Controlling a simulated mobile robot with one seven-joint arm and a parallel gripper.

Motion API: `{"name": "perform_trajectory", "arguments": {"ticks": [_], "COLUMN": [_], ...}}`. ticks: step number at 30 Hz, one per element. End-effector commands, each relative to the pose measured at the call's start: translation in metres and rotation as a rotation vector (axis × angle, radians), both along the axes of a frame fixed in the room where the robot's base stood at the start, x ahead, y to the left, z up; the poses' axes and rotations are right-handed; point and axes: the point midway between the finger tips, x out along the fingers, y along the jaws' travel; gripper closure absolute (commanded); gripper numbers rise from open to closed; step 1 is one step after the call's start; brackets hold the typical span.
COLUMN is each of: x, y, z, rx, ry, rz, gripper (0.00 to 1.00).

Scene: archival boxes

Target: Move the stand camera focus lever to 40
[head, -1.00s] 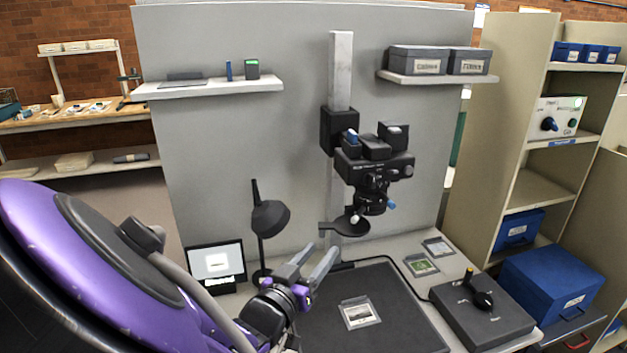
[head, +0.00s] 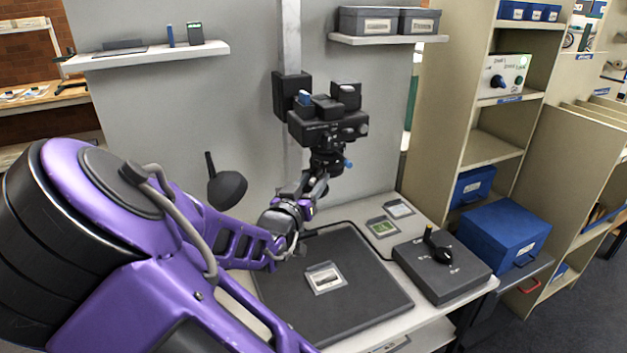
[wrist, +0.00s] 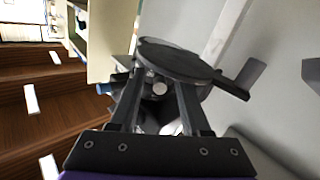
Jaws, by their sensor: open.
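The black stand camera (head: 328,128) hangs on a column above the dark baseboard. Its lens (head: 326,160) points down and carries a blue-tipped lever (head: 348,163) on its right. The blue tip also shows at the left in the wrist view (wrist: 103,88). I cannot read any scale or the 40 mark. My gripper (head: 317,183) is raised just below the lens. In the wrist view my gripper (wrist: 158,80) is open, with a pale round knob (wrist: 160,88) visible between the fingers. I cannot tell whether the fingers touch it. A dark round disc (wrist: 175,60) lies just beyond the fingertips.
A dark lamp head (head: 228,188) stands left of my gripper. A photo print (head: 325,278) lies on the baseboard (head: 370,300). A grey control box (head: 442,270) with a black lever sits at the right. Shelves (head: 385,39) hang on the panel behind.

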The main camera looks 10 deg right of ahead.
Motion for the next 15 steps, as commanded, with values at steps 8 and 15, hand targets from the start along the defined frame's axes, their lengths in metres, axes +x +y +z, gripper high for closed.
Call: {"name": "perform_trajectory", "arguments": {"ticks": [8,15], "x": [0.0130,0.0128], "y": [-0.0086,-0.0085], "z": [0.0003,0.0004], "rx": [0.001,0.000], "ry": [0.000,0.000], "rz": [0.001,0.001], "gripper": [0.53,0.60]}}
